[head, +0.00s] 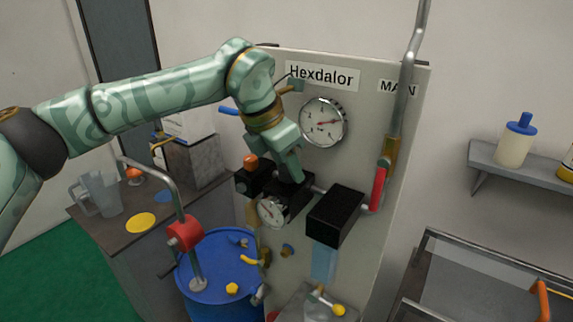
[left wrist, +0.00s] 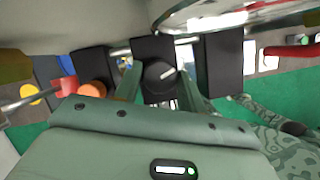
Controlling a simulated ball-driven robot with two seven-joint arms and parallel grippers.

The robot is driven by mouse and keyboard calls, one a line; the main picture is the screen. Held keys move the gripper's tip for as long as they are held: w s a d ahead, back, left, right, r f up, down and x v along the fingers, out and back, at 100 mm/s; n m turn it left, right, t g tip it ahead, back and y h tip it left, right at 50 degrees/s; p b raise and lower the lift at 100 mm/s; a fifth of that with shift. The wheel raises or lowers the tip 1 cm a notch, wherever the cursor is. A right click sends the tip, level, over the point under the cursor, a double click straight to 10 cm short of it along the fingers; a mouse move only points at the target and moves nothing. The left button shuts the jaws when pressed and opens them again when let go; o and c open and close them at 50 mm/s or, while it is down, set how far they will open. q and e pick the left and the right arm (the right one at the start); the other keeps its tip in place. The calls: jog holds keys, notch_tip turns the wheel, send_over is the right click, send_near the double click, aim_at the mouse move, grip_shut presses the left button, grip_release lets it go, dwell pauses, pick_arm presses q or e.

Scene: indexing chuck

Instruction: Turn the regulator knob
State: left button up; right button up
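The regulator knob (left wrist: 160,76) is black and round with a white pointer mark, and it shows in the left wrist view on the front of a black block (left wrist: 152,48). My left gripper (left wrist: 159,84) has one finger on either side of the knob. Whether the fingers press on it or stand just clear, I cannot tell. In the head view my left gripper (head: 290,170) reaches down to the black regulator body (head: 298,202) on the panel and hides the knob. A small gauge (head: 271,211) sits at the regulator's lower left. My right gripper is not in view.
The grey panel (head: 370,100) carries a large gauge (head: 323,121) close above the gripper, a black box (head: 335,215) to the right and a red lever (head: 378,188). A blue drum (head: 215,270) with a red-handled pipe stands at lower left. A shelf (head: 520,165) is at right.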

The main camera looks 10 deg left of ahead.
pick_arm(q)
jog(key=shift+o, duration=1.2)
jog(key=v, duration=1.6)
jog(key=shift+r+b, duration=0.15)
jog(key=shift+b, duration=0.2)
